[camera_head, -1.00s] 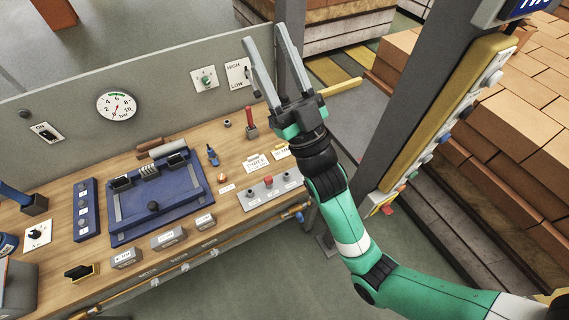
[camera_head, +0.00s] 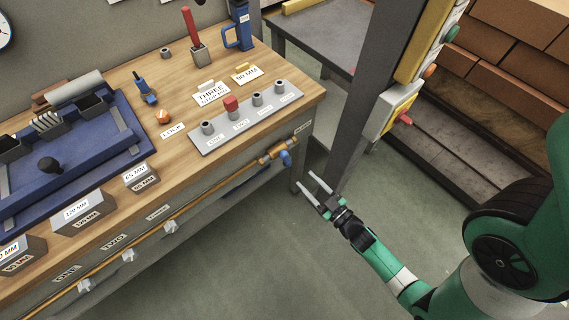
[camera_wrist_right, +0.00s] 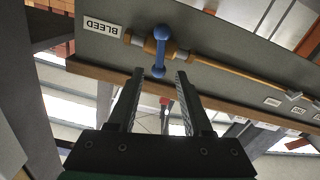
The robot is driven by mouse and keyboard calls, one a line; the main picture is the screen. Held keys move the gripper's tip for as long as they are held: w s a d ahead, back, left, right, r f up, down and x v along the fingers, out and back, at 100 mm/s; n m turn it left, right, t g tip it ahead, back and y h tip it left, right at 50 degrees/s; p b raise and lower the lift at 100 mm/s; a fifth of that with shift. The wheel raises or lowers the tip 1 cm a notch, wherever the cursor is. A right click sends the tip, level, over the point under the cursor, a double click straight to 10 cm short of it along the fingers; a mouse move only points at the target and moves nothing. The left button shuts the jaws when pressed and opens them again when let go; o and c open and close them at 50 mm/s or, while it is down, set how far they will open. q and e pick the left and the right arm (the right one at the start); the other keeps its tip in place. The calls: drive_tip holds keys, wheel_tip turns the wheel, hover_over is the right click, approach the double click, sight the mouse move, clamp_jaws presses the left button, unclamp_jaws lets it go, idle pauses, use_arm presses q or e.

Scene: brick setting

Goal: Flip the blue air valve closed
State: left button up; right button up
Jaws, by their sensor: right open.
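The blue air valve (camera_head: 286,158) sits on a brass fitting at the right end of the copper-coloured pipe along the workbench front. In the right wrist view the blue valve handle (camera_wrist_right: 159,52) stands across the pipe, with a round knob at each end, beside a BLEED label (camera_wrist_right: 103,25). My right gripper (camera_head: 317,182) is open and empty, below and to the right of the valve in the head view. In the wrist view its two fingers (camera_wrist_right: 157,76) point toward the valve, whose lower knob lies between the tips in the picture; they look apart from it. My left gripper is not in view.
The workbench (camera_head: 180,150) holds a grey peg plate (camera_head: 246,118), a blue fixture (camera_head: 75,160) and labelled blocks. A grey post (camera_head: 365,90) with a yellow button panel stands right of the valve. Floor (camera_head: 235,235) in front of the bench is clear.

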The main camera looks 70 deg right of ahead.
sight(288, 161)
drive_tip(key=b+x, duration=0.3)
drive_tip(key=x, duration=0.8)
drive_tip(key=shift+w+d+r, duration=0.1)
drive_tip(key=shift+w+r, duration=0.05)
drive_tip(key=shift+w, duration=0.2)
drive_tip(key=shift+c, duration=0.2)
clamp_jaws()
